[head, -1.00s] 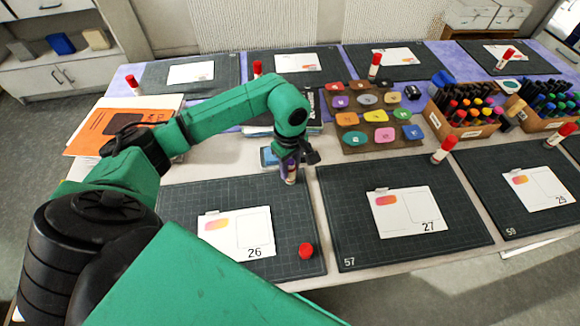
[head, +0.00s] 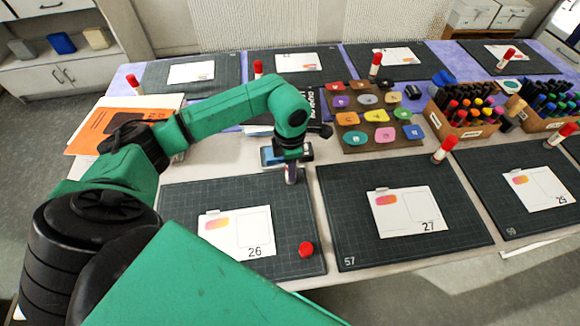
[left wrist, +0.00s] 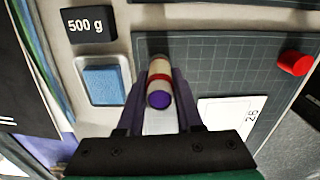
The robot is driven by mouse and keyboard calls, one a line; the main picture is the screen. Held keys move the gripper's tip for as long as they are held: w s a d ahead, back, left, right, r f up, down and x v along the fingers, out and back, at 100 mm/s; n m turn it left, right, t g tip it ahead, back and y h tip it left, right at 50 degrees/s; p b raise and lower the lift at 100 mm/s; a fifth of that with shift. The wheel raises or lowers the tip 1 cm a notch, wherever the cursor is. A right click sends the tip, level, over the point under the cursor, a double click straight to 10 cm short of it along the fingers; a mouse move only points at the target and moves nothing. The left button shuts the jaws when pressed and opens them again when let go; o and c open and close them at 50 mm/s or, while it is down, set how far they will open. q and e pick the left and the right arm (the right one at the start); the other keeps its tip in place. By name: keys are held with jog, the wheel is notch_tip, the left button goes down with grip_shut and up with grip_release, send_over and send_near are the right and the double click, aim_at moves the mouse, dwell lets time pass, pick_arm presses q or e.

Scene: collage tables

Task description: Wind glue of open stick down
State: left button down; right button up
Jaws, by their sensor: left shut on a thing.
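The open glue stick (left wrist: 159,86) is held between the fingers of my left gripper (left wrist: 160,95), shut on it. In the left wrist view its round purple end faces the camera, with a red band on the pale body. How far the glue stands out I cannot tell. In the head view the left gripper (head: 291,172) is at the top right corner of the mat with card 26, and the stick is mostly hidden by the fingers. A red cap (head: 306,249) lies on that mat, also in the wrist view (left wrist: 295,63). My right gripper is not in view.
Card 26 (head: 238,234) lies on the near-left mat (head: 185,230). A blue block in a tray (left wrist: 103,85) and a "500 g" block (left wrist: 88,25) are close to the gripper. Capped glue sticks (head: 445,150) stand on other mats. Pen boxes (head: 465,125) are at right.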

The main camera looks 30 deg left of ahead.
pick_arm(q)
jog(key=shift+f, duration=0.1)
dwell(0.7)
grip_release()
dwell(0.3)
jog(key=shift+r+p, duration=2.35)
jog(key=shift+r, duration=1.55)
